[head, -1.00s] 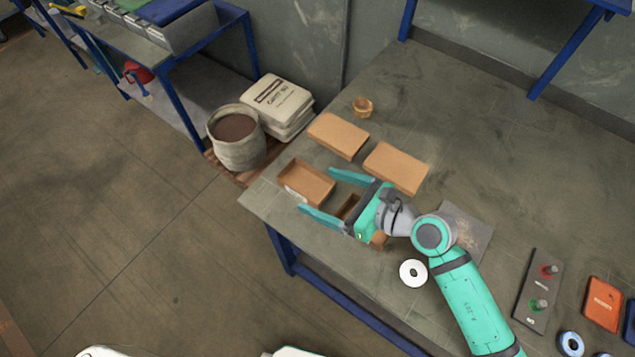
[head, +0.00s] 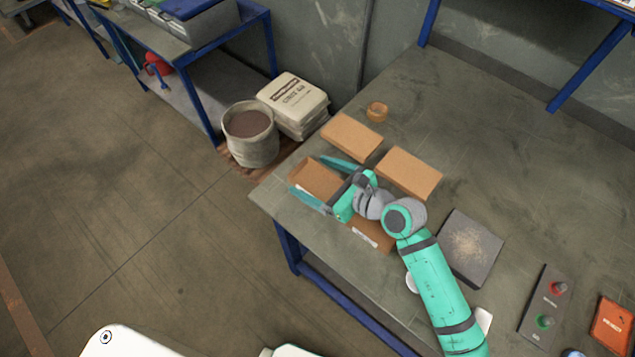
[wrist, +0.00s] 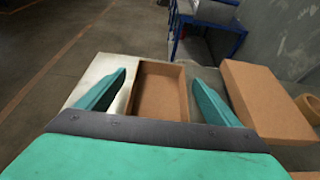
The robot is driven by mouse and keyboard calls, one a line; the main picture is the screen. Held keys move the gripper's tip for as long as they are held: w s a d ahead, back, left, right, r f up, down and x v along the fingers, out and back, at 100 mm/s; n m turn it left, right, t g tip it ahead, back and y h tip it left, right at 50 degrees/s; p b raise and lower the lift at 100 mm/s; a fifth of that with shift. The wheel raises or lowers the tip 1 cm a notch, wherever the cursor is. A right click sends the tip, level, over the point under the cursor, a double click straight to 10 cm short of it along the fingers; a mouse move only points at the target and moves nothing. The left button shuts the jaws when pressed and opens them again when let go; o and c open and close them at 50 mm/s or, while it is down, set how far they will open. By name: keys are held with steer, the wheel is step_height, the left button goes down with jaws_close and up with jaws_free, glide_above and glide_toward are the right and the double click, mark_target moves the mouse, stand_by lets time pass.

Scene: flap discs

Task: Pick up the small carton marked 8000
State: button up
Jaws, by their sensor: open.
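An open brown carton (head: 318,180) stands near the table's left corner. In the wrist view this carton (wrist: 160,97) lies between the fingers, its empty inside showing. My gripper (head: 309,174) is open, with one finger along each side of the carton. In the wrist view the gripper (wrist: 160,77) shows gaps between the fingers and the carton walls. A second brown carton (head: 367,234) with a white label is partly hidden under my arm. I cannot read the mark 8000 on either carton.
Two flat brown boxes or lids (head: 352,138) (head: 410,172) lie just behind the cartons. A tape roll (head: 377,111) is farther back. A dark gritty plate (head: 470,247) and a button panel (head: 546,305) lie to the right. The table's back right is clear.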

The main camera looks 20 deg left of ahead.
steer(key=shift+w+a+f, duration=0.2)
steer(key=shift+a+f, duration=0.1)
steer(key=shift+a, duration=0.3)
steer(key=c, duration=1.1)
steer(key=shift+r, duration=0.1)
